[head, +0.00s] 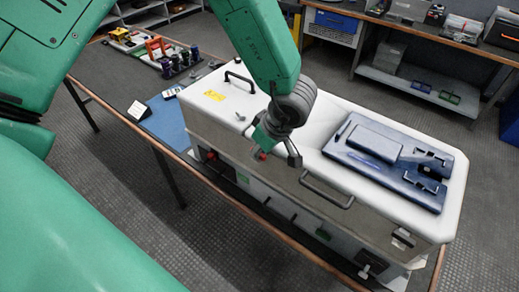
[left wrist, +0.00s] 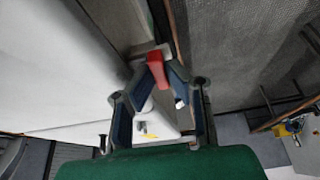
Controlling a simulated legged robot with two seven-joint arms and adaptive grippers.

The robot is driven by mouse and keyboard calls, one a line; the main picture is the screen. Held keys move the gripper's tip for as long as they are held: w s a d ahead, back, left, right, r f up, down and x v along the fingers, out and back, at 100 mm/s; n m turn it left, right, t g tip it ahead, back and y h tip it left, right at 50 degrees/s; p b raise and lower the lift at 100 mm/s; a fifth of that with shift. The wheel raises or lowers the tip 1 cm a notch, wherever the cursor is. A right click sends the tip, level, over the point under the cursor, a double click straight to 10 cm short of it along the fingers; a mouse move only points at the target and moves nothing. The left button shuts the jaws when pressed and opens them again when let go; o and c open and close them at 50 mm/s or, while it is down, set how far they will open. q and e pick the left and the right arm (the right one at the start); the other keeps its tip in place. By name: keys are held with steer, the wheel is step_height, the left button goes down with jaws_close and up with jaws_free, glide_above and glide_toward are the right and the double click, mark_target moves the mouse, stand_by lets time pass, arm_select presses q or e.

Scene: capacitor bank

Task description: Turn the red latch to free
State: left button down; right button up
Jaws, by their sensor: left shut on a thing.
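The red latch (left wrist: 156,70) shows in the left wrist view between the fingertips of my left gripper (left wrist: 160,85), which is shut on it. In the head view, a small red part of the latch (head: 261,155) shows beside my left gripper (head: 272,157), at the upper front edge of the white capacitor bank cabinet (head: 322,118). The gripper and wrist hide most of the latch in the head view, so I cannot tell its exact turn there. My right gripper is not in view.
A blue panel (head: 388,160) lies on the cabinet top at the right. Black handles (head: 326,190) stick out of the cabinet near my gripper. The cabinet stands on a long table (head: 115,75) with several small items at its far left. Shelves (head: 425,85) stand behind.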

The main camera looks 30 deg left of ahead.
arm_select(q)
steer(key=shift+d, duration=0.1)
stand_by(0.4)
steer(key=c, duration=1.6)
jaws_free()
steer(key=shift+w+r, duration=0.1)
steer(key=shift+d+r, duration=0.1)
steer(key=shift+r, duration=0.1)
steer(key=v, duration=0.7)
steer(key=shift+r, duration=0.1)
